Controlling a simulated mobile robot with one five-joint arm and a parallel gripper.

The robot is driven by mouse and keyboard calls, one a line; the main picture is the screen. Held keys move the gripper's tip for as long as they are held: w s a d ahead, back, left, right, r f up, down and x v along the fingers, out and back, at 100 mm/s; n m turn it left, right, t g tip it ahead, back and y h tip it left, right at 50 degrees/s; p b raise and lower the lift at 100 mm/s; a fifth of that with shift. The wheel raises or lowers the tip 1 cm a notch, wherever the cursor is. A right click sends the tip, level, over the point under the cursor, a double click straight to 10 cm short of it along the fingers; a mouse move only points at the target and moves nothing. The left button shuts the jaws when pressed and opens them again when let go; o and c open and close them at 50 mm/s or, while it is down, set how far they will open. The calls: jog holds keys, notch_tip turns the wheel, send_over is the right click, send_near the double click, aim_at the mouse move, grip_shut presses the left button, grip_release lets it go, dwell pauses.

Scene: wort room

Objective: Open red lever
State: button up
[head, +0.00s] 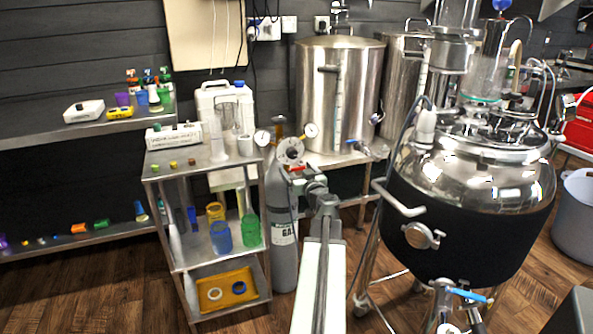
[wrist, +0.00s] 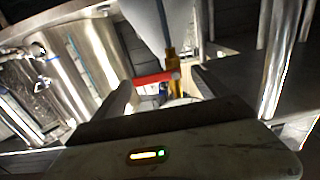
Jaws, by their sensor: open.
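The red lever (wrist: 155,78) is a short red bar on a brass valve fitting (wrist: 171,64) in the wrist view. It runs roughly crosswise, tilted slightly, between the tips of my gripper (wrist: 163,90). My gripper is open, with one dark finger on each side of the lever; whether either finger touches it I cannot tell. In the head view a small bit of red lever (head: 297,168) shows below the gauges on the grey gas cylinder (head: 284,225). My gripper (head: 312,182) is close in front of it there, and my arm hides part of the cylinder.
A steel shelf cart (head: 205,168) with cups and a yellow tray (head: 226,290) stands left of the cylinder. A large steel kettle (head: 338,90) is behind. A black-jacketed vessel (head: 465,235) stands close on the right. Wooden floor is open at the lower left.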

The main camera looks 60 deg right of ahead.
jog(key=shift+s+d, duration=0.1)
jog(key=shift+s, duration=0.05)
jog(key=c, duration=1.4)
jog(key=shift+s, duration=0.1)
jog(key=shift+f, duration=0.1)
jog(key=shift+w+a+f+m+b, duration=0.25)
jog(key=shift+f+m+b, duration=0.3)
jog(key=shift+m, duration=2.2)
jog(key=shift+w+a+f+m+b, duration=0.2)
jog(key=shift+f+m+b, duration=0.35)
jog(key=shift+m, duration=2.25)
jog(key=shift+w+a+f+m+b, duration=0.25)
jog(key=shift+f+m+b, duration=0.25)
jog(key=shift+m, duration=2.25)
